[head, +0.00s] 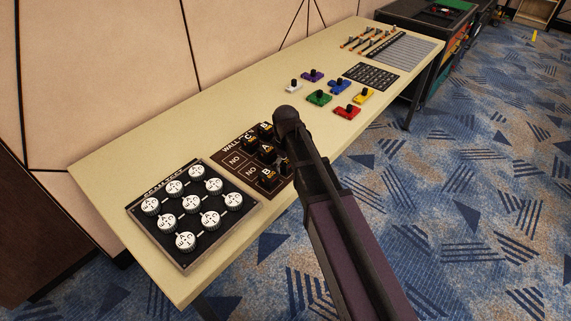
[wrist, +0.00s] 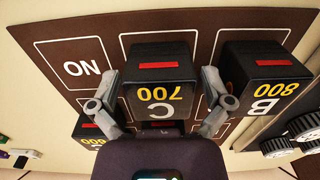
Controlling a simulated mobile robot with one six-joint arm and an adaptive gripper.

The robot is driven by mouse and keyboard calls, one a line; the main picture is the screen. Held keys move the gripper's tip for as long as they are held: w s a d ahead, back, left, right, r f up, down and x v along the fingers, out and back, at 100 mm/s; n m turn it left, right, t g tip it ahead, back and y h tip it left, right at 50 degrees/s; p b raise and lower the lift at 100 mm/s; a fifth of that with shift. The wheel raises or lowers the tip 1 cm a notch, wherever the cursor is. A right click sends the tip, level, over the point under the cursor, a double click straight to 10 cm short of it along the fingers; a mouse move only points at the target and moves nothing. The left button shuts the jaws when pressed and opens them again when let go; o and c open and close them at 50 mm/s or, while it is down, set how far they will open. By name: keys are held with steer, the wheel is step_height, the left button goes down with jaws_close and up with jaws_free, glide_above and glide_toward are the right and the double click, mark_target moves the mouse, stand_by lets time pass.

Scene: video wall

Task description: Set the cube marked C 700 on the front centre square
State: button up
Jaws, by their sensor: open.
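The black cube marked C 700 (wrist: 160,88) shows upside down in the middle of the wrist view. It appears to stand in the middle square of the board's front row, with white outline showing beyond it. Whether its base touches is hidden. My gripper (wrist: 160,80) is open, with one finger on each side of this cube. The brown board (head: 227,150) lies on the table. The cube marked B 800 (wrist: 262,80) is to the right in the wrist view, and a bare square marked NO (wrist: 76,66) is to the left. In the head view my arm hides the gripper.
Another black cube (wrist: 88,128) is close by my left-hand finger in the wrist view. Several cubes (head: 267,153) crowd the board behind. A knob panel (head: 190,212) is left of the board; coloured button blocks (head: 319,97) are to its right. Two NO squares (head: 235,159) at left are bare.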

steer(key=shift+r, duration=0.15)
step_height(320, 180, up, 12)
steer(key=p, duration=1.2)
stand_by(1.0)
steer(key=s+d+m, duration=0.5)
steer(key=s+d, duration=0.1)
steer(key=d, duration=0.3)
steer(key=s+d+m, duration=0.5)
steer(key=s+d, duration=0.2)
steer(key=d, duration=0.3)
steer(key=shift+s+d, duration=0.15)
steer(key=shift+r, duration=0.1)
steer(key=shift+r+p, duration=1.05)
steer(key=shift+p, duration=0.2)
